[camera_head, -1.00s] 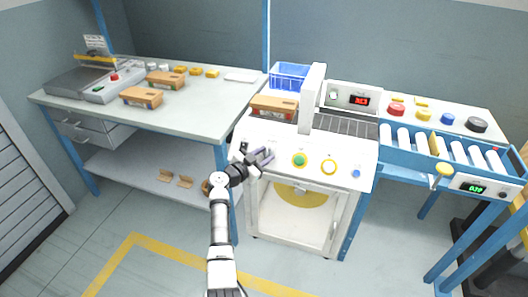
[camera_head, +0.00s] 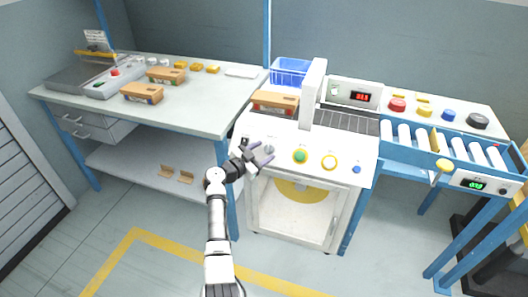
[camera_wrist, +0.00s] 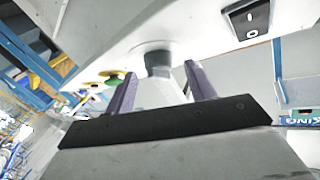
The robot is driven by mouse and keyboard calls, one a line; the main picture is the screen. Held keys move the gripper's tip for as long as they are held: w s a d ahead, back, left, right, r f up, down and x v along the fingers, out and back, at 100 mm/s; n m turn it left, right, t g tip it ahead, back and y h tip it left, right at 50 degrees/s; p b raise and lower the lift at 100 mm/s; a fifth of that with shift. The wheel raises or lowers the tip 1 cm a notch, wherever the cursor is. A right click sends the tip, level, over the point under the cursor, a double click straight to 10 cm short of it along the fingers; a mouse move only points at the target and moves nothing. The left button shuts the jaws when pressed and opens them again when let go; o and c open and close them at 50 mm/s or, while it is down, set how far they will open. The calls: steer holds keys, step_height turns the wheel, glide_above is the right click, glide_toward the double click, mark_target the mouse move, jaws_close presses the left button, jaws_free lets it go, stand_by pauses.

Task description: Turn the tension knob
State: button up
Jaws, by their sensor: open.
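A grey knob (camera_head: 269,149) sits on the sloped front panel of the white machine (camera_head: 350,177), left of a green button (camera_head: 300,156). No label on it can be read, so I cannot tell for sure that it is the tension knob. My gripper (camera_head: 266,151) is at this knob, with its purple-grey fingers open and apart. In the wrist view the dark grey knob (camera_wrist: 158,62) shows beyond and between the two fingertips (camera_wrist: 160,73). I see no clear contact between fingers and knob.
A black rocker switch (camera_wrist: 249,17) is on the panel beside the knob. A yellow-ringed button (camera_head: 329,162) and a blue button (camera_head: 357,169) are farther right. A roller conveyor (camera_head: 442,148) adjoins the machine. A workbench (camera_head: 200,105) with boxes stands left.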

steer(key=v, duration=1.2)
steer(key=shift+s+a+b, duration=0.25)
steer(key=shift+s+b, duration=0.05)
steer(key=shift+b, duration=0.15)
